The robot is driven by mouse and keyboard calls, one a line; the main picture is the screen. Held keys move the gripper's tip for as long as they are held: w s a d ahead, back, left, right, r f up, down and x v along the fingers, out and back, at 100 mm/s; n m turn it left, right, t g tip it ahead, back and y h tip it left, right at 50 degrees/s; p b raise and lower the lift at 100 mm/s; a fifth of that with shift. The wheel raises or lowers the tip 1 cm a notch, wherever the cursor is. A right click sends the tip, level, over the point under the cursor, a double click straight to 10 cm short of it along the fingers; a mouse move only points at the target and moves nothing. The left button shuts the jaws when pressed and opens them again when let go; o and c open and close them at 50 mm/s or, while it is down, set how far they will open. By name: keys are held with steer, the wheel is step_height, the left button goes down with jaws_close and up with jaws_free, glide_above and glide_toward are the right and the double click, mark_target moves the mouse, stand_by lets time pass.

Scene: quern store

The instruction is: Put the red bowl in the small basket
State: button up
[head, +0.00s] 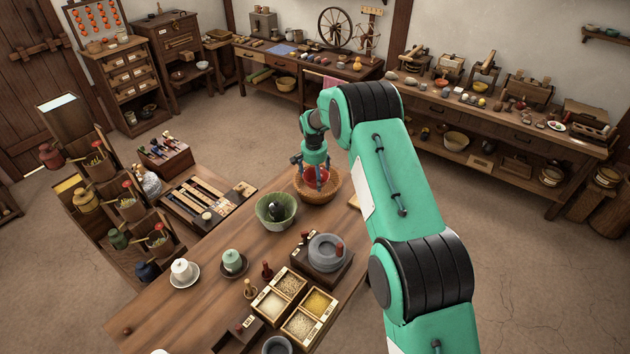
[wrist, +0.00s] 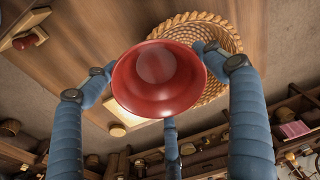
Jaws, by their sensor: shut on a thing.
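The red bowl (head: 318,175) is held by my gripper (head: 316,181), whose blue fingers are closed around it. In the wrist view the bowl (wrist: 158,80) sits between the fingers, with its round face toward the camera. The small wicker basket (head: 331,194) stands on the wooden table near its far end. In the wrist view the basket (wrist: 215,38) shows behind the bowl, offset to the upper right, and the bowl hides part of it. In the head view the bowl overlaps the basket's opening. I cannot tell how far the bowl is above the basket floor.
A green bowl (head: 262,212) with dark contents stands close to the basket's left. A grey quern (head: 326,252), a divided grain box (head: 275,306) and lidded cups (head: 183,271) stand nearer on the table (head: 190,318). Stocked workbenches line the back wall.

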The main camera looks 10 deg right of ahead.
mark_target(315, 181)
steer(key=shift+w+f, duration=0.1)
steer(key=shift+w, duration=1)
steer(key=shift+f, duration=1.7)
steer(key=shift+f+b, duration=0.35)
steer(key=shift+b, duration=0.05)
steer(key=o, duration=1.2)
steer(key=shift+r, duration=0.6)
step_height(315, 181, up, 11)
steer(key=s+p, duration=0.1)
steer(key=shift+s+a+r, duration=0.2)
steer(key=shift+s+a, duration=0.05)
steer(key=shift+a, duration=0.15)
